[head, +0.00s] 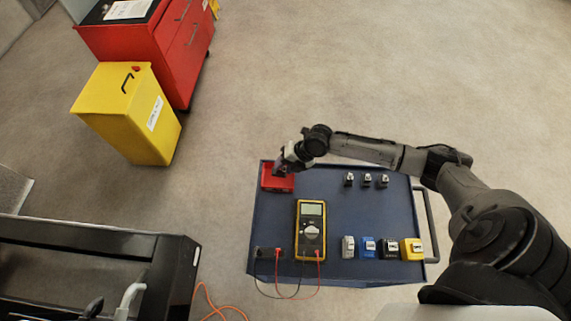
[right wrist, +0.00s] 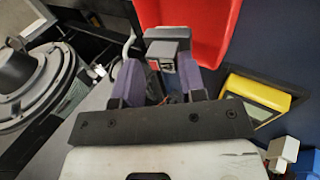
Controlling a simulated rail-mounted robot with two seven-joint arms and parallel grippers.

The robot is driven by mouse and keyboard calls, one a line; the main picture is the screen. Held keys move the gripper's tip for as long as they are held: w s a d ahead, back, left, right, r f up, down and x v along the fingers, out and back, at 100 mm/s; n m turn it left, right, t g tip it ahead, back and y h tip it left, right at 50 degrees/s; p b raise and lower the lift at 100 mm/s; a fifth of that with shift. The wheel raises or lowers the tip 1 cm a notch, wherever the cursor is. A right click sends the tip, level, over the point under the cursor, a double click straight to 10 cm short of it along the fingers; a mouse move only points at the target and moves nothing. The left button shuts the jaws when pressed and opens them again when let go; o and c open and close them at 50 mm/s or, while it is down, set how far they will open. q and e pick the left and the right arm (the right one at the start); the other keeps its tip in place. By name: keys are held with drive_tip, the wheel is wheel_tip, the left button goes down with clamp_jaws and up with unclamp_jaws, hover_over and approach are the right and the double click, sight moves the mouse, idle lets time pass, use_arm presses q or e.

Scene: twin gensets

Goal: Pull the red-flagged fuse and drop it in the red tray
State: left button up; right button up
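My right gripper (head: 281,168) is over the red tray (head: 278,184) at the far left corner of the blue cart. In the right wrist view its two purple fingers (right wrist: 159,80) are closed on a grey fuse (right wrist: 166,50), which has a small reddish patch on its near side. The red tray (right wrist: 205,25) lies beyond and to the right of the fingers there. No clear flag shows on the fuse, and its underside is hidden. My left gripper is in neither view.
The blue cart (head: 335,215) bears a yellow multimeter (head: 311,231) with leads, several coloured blocks (head: 388,248) and small dark-and-white parts (head: 366,181). A yellow bin (head: 130,115) and red cabinet (head: 160,50) stand at upper left. Black equipment (head: 150,260) is at lower left.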

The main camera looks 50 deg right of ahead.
drive_tip(key=o, duration=0.4)
drive_tip(key=v, duration=1.3)
drive_tip(key=shift+s+d+r, duration=0.2)
drive_tip(key=shift+s+r, duration=0.05)
